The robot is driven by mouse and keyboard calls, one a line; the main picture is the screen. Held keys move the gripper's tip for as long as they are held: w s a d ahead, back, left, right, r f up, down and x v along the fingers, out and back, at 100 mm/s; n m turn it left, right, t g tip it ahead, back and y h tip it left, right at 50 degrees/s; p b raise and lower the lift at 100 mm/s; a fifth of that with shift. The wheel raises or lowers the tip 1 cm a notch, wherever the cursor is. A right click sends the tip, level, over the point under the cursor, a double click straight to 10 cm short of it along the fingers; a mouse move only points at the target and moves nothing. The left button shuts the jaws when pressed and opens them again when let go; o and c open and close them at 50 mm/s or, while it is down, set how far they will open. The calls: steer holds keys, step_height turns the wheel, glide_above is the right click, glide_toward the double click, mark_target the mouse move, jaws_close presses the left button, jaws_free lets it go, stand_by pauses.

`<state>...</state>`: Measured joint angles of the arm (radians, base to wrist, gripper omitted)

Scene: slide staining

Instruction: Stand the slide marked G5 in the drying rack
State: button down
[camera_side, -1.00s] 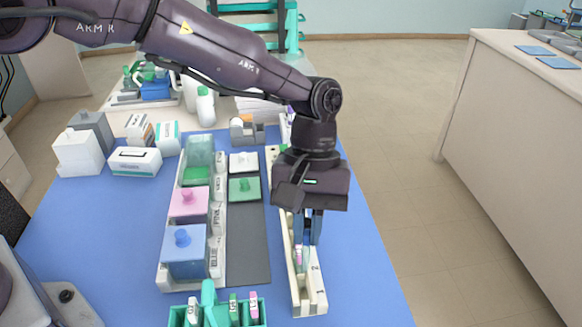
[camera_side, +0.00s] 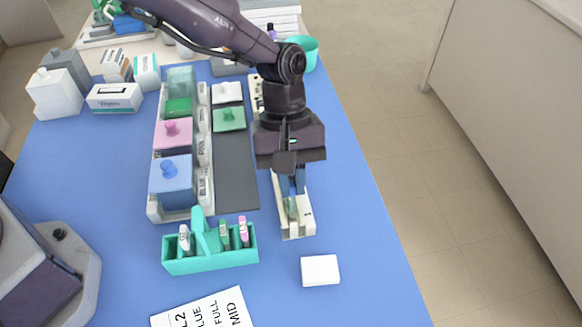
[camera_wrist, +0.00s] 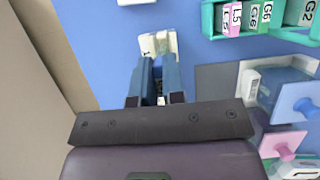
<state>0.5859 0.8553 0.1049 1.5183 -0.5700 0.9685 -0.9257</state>
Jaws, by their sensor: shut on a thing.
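The cream drying rack (camera_side: 304,222) lies on the blue mat right of the staining jars, and its near end shows in the wrist view (camera_wrist: 147,45). My gripper (camera_side: 291,190) points down over the rack, its fingers closed on a slide (camera_side: 291,208). The slide's pale greenish glass shows below the fingers, at the rack. I cannot tell whether it is seated in a slot. Its label is hidden by the fingers, so I cannot read its mark. In the wrist view my fingers (camera_wrist: 160,95) hide most of the slide.
A teal carrier (camera_side: 210,263) with several labelled slides stands front left of the rack. A white block (camera_side: 320,270) and a printed card (camera_side: 205,310) lie in front. Blue (camera_side: 171,185) and pink (camera_side: 173,134) jars stand left. The mat right of the rack is clear.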

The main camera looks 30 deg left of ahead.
steer(key=shift+f, duration=1.95)
steer(key=shift+f, duration=0.3)
steer(key=c, duration=1.1)
jaws_free()
steer(key=shift+r, duration=0.1)
steer(key=v, duration=1.2)
steer(key=shift+w+a+r, duration=0.1)
steer(key=shift+a+r, duration=0.05)
steer(key=shift+r, duration=0.15)
